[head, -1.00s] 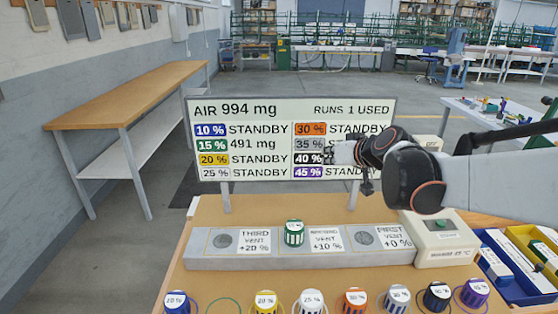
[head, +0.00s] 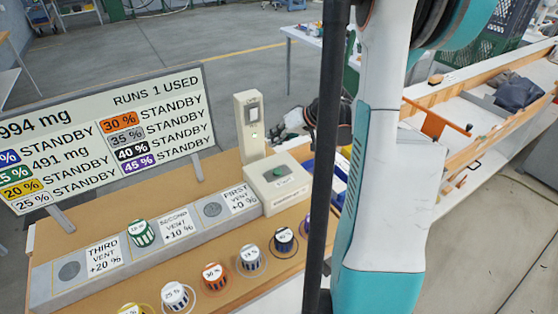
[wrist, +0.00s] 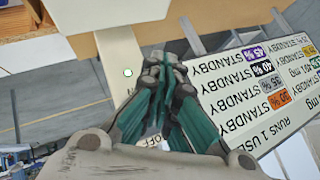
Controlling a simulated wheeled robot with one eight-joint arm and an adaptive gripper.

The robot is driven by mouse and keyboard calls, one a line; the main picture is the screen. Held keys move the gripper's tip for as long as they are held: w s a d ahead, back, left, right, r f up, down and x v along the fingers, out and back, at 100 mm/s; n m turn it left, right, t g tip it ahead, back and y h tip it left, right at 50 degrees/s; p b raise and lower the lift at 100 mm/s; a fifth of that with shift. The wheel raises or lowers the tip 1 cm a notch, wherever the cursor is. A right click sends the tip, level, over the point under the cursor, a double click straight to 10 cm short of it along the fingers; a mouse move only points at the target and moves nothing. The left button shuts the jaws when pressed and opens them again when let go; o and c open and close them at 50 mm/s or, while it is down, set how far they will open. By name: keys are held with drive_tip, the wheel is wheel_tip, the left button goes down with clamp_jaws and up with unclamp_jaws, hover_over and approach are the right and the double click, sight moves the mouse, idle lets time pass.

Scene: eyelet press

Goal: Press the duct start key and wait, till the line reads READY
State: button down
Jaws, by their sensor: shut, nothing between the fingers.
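A cream box with a green key (head: 279,171) stands at the right end of the grey vent strip; its small label is hard to read. The status board (head: 110,140) reads 491 mg on the 15 % line and STANDBY on the other readable lines. A green-and-white striped pot (head: 141,233) sits at the second vent. My gripper (wrist: 165,68) is shut and empty in the wrist view, above a cream post with a small lit round dot (wrist: 128,72). In the head view, my arm and a black pole hide much of the gripper, which is right of the cream post (head: 250,125).
The third (head: 69,270) and first (head: 212,209) vents are bare. Several coloured pots, including an orange one (head: 213,276), stand in a row along the front of the wooden bench. A white table with an orange rack (head: 432,122) is at the right.

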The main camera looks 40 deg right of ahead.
sight(279, 169)
drive_tip(key=shift+s+d+f, duration=0.15)
drive_tip(key=shift+s+d, duration=0.25)
drive_tip(key=shift+d, duration=0.1)
drive_tip(key=shift+f, duration=0.1)
wheel_tip(279, 169, down, 9)
drive_tip(key=b, duration=0.6)
drive_tip(key=shift+r, duration=0.2)
idle(1.1)
drive_tip(key=shift+f+b, duration=0.4)
drive_tip(key=shift+b, duration=0.2)
drive_tip(key=shift+f+b, duration=0.4)
drive_tip(key=shift+f, duration=0.05)
idle(0.4)
drive_tip(key=shift+r, duration=0.2)
drive_tip(key=shift+r+p, duration=0.55)
drive_tip(key=shift+r, duration=0.15)
